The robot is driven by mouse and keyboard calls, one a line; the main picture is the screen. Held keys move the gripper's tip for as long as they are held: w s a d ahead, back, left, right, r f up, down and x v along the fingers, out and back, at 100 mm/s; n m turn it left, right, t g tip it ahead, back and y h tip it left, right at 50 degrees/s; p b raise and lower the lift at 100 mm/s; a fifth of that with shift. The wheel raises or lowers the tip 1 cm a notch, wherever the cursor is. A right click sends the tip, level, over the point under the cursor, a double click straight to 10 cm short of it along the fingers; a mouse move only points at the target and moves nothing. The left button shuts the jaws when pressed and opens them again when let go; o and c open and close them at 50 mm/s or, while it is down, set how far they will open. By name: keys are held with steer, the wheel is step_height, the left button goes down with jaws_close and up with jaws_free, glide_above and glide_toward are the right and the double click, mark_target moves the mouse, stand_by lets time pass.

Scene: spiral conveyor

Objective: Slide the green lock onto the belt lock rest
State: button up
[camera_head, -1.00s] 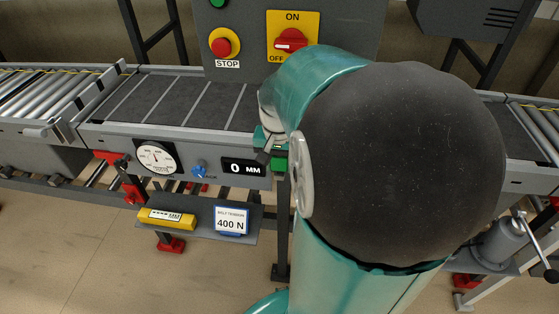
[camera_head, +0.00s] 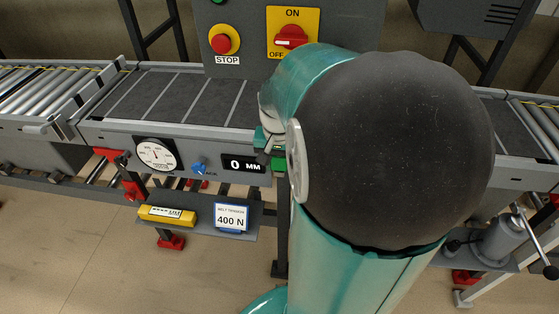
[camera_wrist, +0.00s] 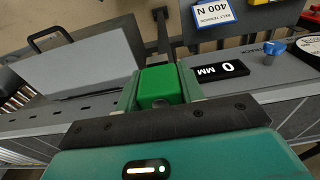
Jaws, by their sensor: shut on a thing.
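The green lock (camera_wrist: 157,86) is a bright green block between the two fingers of my gripper (camera_wrist: 160,92) in the wrist view. My gripper is shut on it. In the head view my gripper (camera_head: 271,143) is at the conveyor's front side, just right of the 0 MM display (camera_head: 242,164), and a small part of the green lock (camera_head: 278,162) shows below it. My arm hides much of that area. I cannot make out the belt lock rest in either view, nor whether the lock touches the conveyor frame.
The dark belt (camera_head: 180,100) runs behind the side panel, which carries a round dial (camera_head: 155,154) and a blue knob (camera_head: 200,167). Below are a yellow box (camera_head: 167,215) and a 400 N sign (camera_head: 230,218). A control box (camera_head: 340,40) stands behind. A grey box (camera_wrist: 85,65) shows left of my gripper.

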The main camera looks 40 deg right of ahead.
steer(key=shift+f, duration=0.3)
steer(key=o, duration=0.9)
steer(key=shift+r, duration=0.1)
step_height(320, 180, up, 14)
steer(key=a, duration=0.1)
steer(key=shift+s, duration=0.45)
steer(key=shift+f, duration=0.2)
steer(key=s+a+f+n+t, duration=0.1)
steer(key=a+n, duration=0.4)
steer(key=a, duration=0.6)
steer(key=s+a+f+n+t+y, duration=0.1)
steer(key=a+n, duration=0.4)
steer(key=a, duration=0.6)
steer(key=s+t, duration=0.1)
steer(key=t, duration=0.1)
steer(key=shift+s+t, duration=0.4)
